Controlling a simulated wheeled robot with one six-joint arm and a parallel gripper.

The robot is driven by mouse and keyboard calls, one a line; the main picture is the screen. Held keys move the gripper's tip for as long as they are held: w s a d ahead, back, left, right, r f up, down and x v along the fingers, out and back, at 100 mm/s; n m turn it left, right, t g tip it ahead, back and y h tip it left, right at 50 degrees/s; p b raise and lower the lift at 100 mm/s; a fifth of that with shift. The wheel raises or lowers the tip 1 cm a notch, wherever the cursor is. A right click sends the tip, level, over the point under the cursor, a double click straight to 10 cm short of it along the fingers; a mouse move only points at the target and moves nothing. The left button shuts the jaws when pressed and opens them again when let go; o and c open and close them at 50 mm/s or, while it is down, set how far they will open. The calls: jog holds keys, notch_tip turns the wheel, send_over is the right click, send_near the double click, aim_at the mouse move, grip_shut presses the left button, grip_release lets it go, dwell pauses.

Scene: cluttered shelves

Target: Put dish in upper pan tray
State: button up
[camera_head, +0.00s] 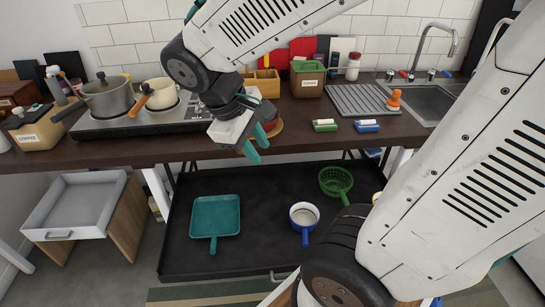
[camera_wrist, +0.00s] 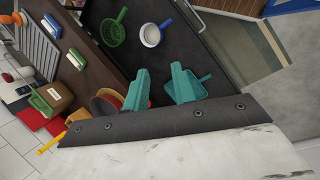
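My gripper (camera_head: 258,150) hangs over the front edge of the counter, its two teal fingers apart. In the wrist view the gripper (camera_wrist: 160,72) has nothing between its fingers. Round reddish-brown dishes (camera_head: 276,128) sit on the counter just behind the gripper, partly hidden by it; they also show in the wrist view (camera_wrist: 106,101), left of the fingers. A black tray (camera_head: 265,240) below the counter holds a teal square pan (camera_head: 215,215), a white pan with blue rim (camera_head: 304,215) and a green strainer (camera_head: 335,181). I cannot tell which tray is the upper pan tray.
A stove (camera_head: 140,121) with a grey pot (camera_head: 108,97) and a cream pot (camera_head: 160,94) stands at left. A wooden box (camera_head: 308,80), drying rack (camera_head: 360,99) and sink (camera_head: 430,102) are to the right. A white drawer (camera_head: 80,212) stands open at lower left.

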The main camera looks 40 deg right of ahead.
jog(key=s+a+r+m+t+y, duration=0.2)
jog(key=s+a+r+m+y, duration=0.1)
jog(key=s, duration=0.5)
jog(key=shift+s+a+r+m+t+y, duration=0.15)
jog(key=shift+r+m+t+y, duration=0.15)
jog(key=shift+m+y, duration=0.4)
dwell(0.3)
